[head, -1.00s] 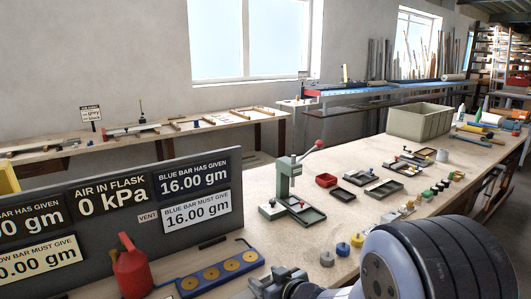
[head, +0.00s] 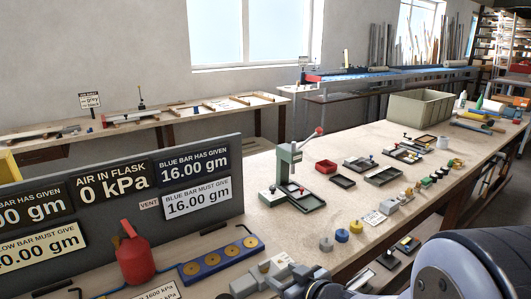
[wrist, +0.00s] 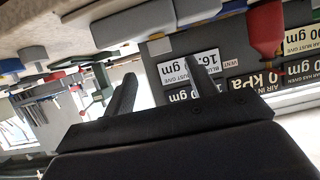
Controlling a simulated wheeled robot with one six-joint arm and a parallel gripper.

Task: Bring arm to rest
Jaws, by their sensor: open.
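My gripper (wrist: 160,82) is open in the wrist view, its two dark fingers apart with nothing held between them. The wrist picture is upside down, with the sign board (wrist: 235,72) and the red flask (wrist: 265,28) beyond the fingers. In the head view, my arm shows as a large rounded dark and grey link at the bottom right. The fingertips cannot be made out clearly there.
A beige crate (head: 418,108) stands farther back.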

